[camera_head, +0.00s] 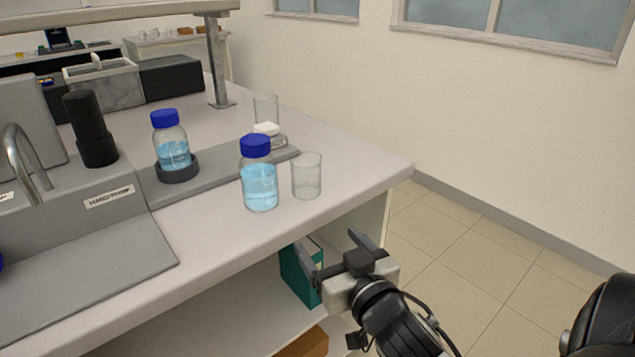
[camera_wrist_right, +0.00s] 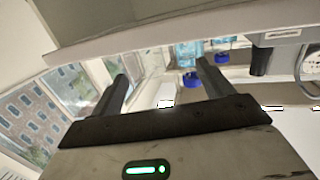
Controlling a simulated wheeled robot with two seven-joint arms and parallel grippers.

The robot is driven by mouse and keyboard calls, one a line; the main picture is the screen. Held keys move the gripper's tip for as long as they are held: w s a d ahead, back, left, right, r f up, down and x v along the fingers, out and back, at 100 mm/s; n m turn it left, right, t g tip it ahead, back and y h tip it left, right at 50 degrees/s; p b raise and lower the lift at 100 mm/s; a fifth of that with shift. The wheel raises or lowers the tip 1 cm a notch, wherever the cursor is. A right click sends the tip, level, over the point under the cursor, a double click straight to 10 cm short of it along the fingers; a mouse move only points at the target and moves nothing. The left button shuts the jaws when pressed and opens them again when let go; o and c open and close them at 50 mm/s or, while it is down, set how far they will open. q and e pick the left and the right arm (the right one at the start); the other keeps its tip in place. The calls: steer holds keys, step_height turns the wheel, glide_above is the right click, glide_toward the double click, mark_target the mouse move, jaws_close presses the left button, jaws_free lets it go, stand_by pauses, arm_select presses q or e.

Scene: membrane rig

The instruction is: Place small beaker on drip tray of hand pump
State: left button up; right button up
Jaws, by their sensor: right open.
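A clear, empty glass beaker (camera_head: 306,178) stands upright on the bench near its right front edge, just right of a blue-capped bottle. Another clear glass (camera_head: 266,108) stands farther back; which is smaller is hard to tell. The grey hand pump (camera_head: 60,200) is at the left, with its label, black handle and curved spout. Its flat grey drip tray (camera_head: 95,270) looks bare in front. My right gripper (camera_head: 338,252) is open and empty, in front of the bench edge and below the beaker. Its two fingers also show in the right wrist view (camera_wrist_right: 162,80). My left gripper is out of view.
A blue-capped bottle (camera_head: 259,180) of blue liquid stands close beside the beaker. Another bottle (camera_head: 171,142) sits in a dark ring holder behind. A metal post (camera_head: 215,65) rises at the back. A teal binder (camera_head: 300,275) stands on the shelf under the bench.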

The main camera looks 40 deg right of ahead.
mark_target(311, 184)
steer(key=shift+m+t+h, duration=0.3)
steer(key=shift+m+h, duration=0.1)
steer(key=shift+h, duration=0.1)
steer(key=w+d+r, duration=0.1)
steer(key=w, duration=0.2)
steer(key=w+d+p, duration=0.1)
steer(key=w, duration=0.2)
steer(key=w+d+r, duration=0.1)
steer(key=w+d, duration=0.1)
steer(key=w, duration=0.1)
steer(key=shift+w+r, duration=0.2)
steer(key=shift+r, duration=0.1)
steer(key=shift+d+p+x, duration=0.2)
steer(key=shift+p+x, duration=0.3)
steer(key=shift+x, duration=2.6)
steer(key=c, duration=1.1)
steer(key=shift+r, duration=0.1)
steer(key=shift+c, duration=0.2)
